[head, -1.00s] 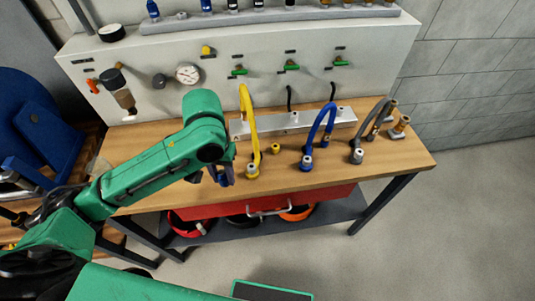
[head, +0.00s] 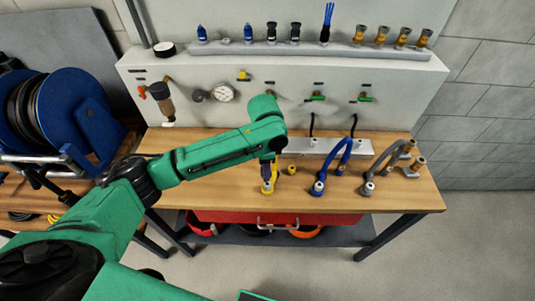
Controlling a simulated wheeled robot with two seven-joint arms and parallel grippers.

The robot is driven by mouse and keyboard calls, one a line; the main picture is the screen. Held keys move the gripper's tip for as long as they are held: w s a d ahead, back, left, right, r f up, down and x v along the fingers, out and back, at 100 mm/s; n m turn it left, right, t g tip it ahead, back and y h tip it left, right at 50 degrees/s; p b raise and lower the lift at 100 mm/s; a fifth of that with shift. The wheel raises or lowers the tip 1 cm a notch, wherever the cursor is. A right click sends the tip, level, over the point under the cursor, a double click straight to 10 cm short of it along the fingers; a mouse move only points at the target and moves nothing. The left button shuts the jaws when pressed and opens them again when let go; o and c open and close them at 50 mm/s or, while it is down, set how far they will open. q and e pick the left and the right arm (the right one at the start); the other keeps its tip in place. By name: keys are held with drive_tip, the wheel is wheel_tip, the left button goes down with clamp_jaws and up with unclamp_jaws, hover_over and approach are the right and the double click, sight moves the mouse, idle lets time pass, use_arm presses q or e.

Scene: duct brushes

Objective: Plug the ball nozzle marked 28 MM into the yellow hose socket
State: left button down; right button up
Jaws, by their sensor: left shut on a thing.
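My left gripper (head: 268,172) points down over the wooden bench, shut on the end of the yellow hose at the yellow socket (head: 267,187). The green arm hides most of the yellow hose. Several nozzles stand on the grey shelf at the top: blue ones (head: 202,34), black ones (head: 271,33) and brown ones (head: 382,36). No 28 MM marking is readable, so I cannot tell which is the ball nozzle. My right gripper is not in view.
A blue hose (head: 340,155) and a grey hose (head: 390,158) arch on the bench (head: 425,195) to the right. A small yellow fitting (head: 291,170) and a brass piece (head: 418,163) stand there too. A blue reel (head: 60,120) is at left. Bench front edge is clear.

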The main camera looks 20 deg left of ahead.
use_arm(q)
drive_tip(key=shift+w+r+m, duration=0.35)
drive_tip(key=shift+w+m, duration=0.2)
drive_tip(key=shift+m, duration=0.15)
drive_tip(key=shift+d+f+m, duration=0.1)
drive_tip(key=shift+m, duration=0.2)
drive_tip(key=shift+d, duration=0.1)
drive_tip(key=shift+f, duration=0.15)
wheel_tip(320, 180, down, 6)
drive_tip(key=b, duration=0.6)
drive_tip(key=shift+b, duration=0.4)
drive_tip(key=shift+r, duration=0.2)
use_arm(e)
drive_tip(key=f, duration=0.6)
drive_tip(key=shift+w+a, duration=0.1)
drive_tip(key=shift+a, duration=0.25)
use_arm(q)
drive_tip(key=shift+r, duration=0.1)
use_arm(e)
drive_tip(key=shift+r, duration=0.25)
